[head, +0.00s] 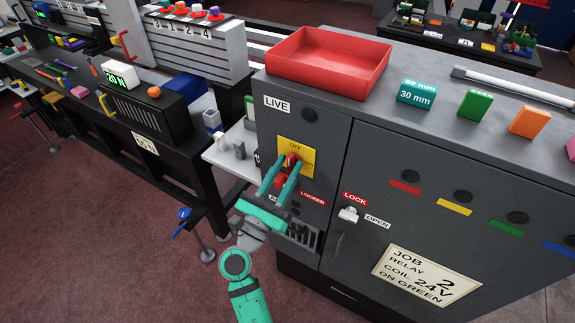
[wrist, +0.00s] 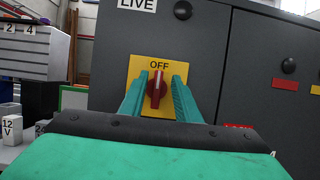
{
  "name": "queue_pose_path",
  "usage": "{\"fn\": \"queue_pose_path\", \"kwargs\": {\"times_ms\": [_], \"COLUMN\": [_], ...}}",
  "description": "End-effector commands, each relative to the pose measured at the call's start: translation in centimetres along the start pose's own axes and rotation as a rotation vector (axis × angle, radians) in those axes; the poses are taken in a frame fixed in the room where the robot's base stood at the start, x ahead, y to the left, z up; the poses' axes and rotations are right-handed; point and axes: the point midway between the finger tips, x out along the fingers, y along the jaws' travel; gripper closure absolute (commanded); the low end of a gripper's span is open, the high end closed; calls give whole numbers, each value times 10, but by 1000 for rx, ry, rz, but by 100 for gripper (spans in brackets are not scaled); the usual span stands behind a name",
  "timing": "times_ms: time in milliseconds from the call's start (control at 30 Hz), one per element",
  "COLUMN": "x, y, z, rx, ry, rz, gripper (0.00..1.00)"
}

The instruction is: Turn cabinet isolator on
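The cabinet isolator is a red rotary knob (wrist: 157,89) on a yellow plate (wrist: 137,69) marked OFF at the top. Its white line stands upright, pointing to OFF. The plate also shows in the head view (head: 307,153), on the grey cabinet's left panel below a LIVE label. My gripper (wrist: 157,88) has teal fingers set apart, one on each side of the knob. In the wrist view gaps show between the fingers and the knob, and I cannot tell whether either finger touches it. In the head view (head: 281,172) my fingers partly cover the plate and knob.
A LOCK/OPEN latch (head: 348,214) is on the cabinet door to the right. A red tray (head: 330,62), a teal 30 mm block (head: 417,94) and coloured blocks sit on the cabinet top. A black workbench (head: 150,150) stands to the left. Floor is clear in front.

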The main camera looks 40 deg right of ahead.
Motion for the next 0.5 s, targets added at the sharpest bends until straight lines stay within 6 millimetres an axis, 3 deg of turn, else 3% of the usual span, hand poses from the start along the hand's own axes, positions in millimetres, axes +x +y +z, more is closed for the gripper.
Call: {"fn": "queue_pose_path", "kwargs": {"times_ms": [433, 467, 500], "x": [10, 10, 10], "y": [2, 2, 2], "z": [0, 0, 0], "rx": [3, 3, 3], "ry": [0, 0, 0], "rz": [5, 5, 5], "gripper": [70, 73, 82]}}
